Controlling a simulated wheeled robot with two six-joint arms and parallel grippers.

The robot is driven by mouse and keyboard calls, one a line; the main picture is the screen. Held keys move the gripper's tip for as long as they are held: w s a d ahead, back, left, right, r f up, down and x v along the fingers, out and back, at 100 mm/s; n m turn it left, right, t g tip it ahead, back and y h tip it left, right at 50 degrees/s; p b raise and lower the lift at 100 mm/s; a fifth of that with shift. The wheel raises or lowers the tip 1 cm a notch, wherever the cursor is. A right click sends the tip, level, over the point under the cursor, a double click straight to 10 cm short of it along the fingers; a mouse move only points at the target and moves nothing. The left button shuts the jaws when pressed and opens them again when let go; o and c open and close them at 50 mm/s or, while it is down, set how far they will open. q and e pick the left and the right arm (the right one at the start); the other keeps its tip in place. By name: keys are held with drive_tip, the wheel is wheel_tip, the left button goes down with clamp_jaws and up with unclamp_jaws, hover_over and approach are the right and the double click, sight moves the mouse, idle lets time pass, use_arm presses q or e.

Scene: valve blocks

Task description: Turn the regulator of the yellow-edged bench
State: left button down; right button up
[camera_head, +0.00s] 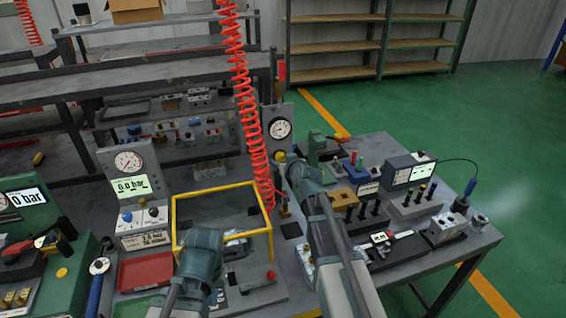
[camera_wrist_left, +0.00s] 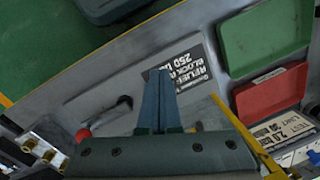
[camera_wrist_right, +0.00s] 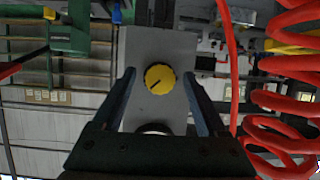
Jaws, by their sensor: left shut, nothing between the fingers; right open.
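The regulator is a round yellow knob (camera_wrist_right: 160,79) with a dark pointer mark, on a grey plate (camera_wrist_right: 158,45). In the head view the plate carries a white dial gauge (camera_head: 279,129), and the knob (camera_head: 278,157) shows low on it, partly behind my right gripper. My right gripper (camera_wrist_right: 158,74) is open. Its fingers appear on either side of the knob with visible gaps; I cannot tell how far the fingertips are from the plate. My left gripper (camera_wrist_left: 158,100) is shut and empty, above the bench by a relief block label (camera_wrist_left: 185,65).
A coiled red hose (camera_head: 248,110) hangs just left of the right gripper and fills the right of its wrist view. A yellow frame (camera_head: 222,187) stands beside my left arm. A panel with a display (camera_head: 133,187) is at left. Fittings crowd the right bench.

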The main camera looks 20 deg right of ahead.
clamp_jaws()
idle(0.3)
drive_tip(key=shift+m, duration=0.3)
use_arm(q)
drive_tip(key=shift+f+b, duration=0.5)
drive_tip(key=shift+b, duration=0.05)
use_arm(e)
drive_tip(key=shift+d+f+m+y, duration=0.1)
drive_tip(key=shift+d+m+y, duration=0.05)
drive_tip(key=shift+m+y, duration=1)
use_arm(q)
drive_tip(key=shift+f+b, duration=0.8)
drive_tip(key=shift+f, duration=0.05)
use_arm(e)
drive_tip(key=shift+m+t+y, duration=0.3)
drive_tip(key=shift+m+y, duration=0.45)
drive_tip(key=shift+m, duration=0.7)
use_arm(q)
drive_tip(key=shift+f, duration=0.1)
use_arm(e)
unclamp_jaws()
